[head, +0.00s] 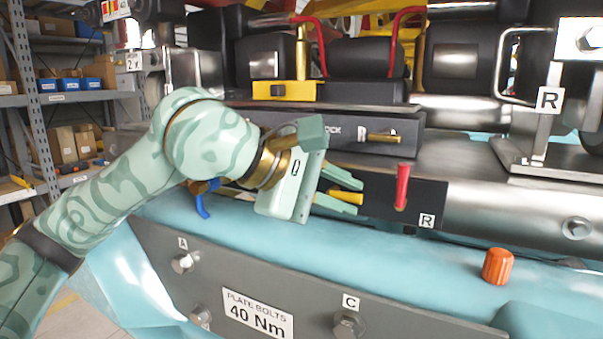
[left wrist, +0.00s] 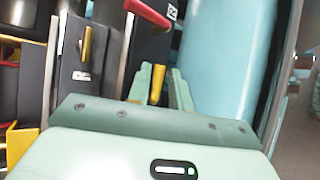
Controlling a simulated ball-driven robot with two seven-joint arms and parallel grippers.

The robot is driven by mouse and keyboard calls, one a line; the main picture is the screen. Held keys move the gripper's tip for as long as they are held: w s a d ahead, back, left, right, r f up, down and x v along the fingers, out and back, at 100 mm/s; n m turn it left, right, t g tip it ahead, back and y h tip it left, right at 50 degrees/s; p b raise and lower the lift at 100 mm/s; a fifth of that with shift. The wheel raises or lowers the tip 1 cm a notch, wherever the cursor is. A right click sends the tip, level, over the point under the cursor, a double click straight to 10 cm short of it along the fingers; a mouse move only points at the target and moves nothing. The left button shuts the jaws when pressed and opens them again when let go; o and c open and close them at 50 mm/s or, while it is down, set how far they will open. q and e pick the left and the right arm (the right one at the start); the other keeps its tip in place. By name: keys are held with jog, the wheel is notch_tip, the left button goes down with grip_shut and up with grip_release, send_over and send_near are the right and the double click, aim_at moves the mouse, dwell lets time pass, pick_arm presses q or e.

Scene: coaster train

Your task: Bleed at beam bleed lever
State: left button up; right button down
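My left gripper (head: 350,195) is at the dark plate on the beam, its fingers pointing right. A short yellow lever (head: 348,197) lies between or just behind the fingers. In the left wrist view the yellow lever (left wrist: 156,85) shows between the two green fingers (left wrist: 163,80), close to the left one, with a narrow gap to the other. The gripper looks open; contact cannot be told. No readable label names the bleed lever. A red lever (head: 402,186) stands upright right of the fingers, above an R label (head: 427,220). My right gripper is out of view.
A black box with a brass handle (head: 381,136) sits above the gripper. A blue lever (head: 203,200) hangs behind my wrist. An orange knob (head: 498,266) stands on the pale blue beam at right. A bolted grey plate (head: 290,280) runs below.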

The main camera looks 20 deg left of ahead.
pick_arm(q)
jog(key=v, duration=1.6)
jog(key=shift+s, duration=0.2)
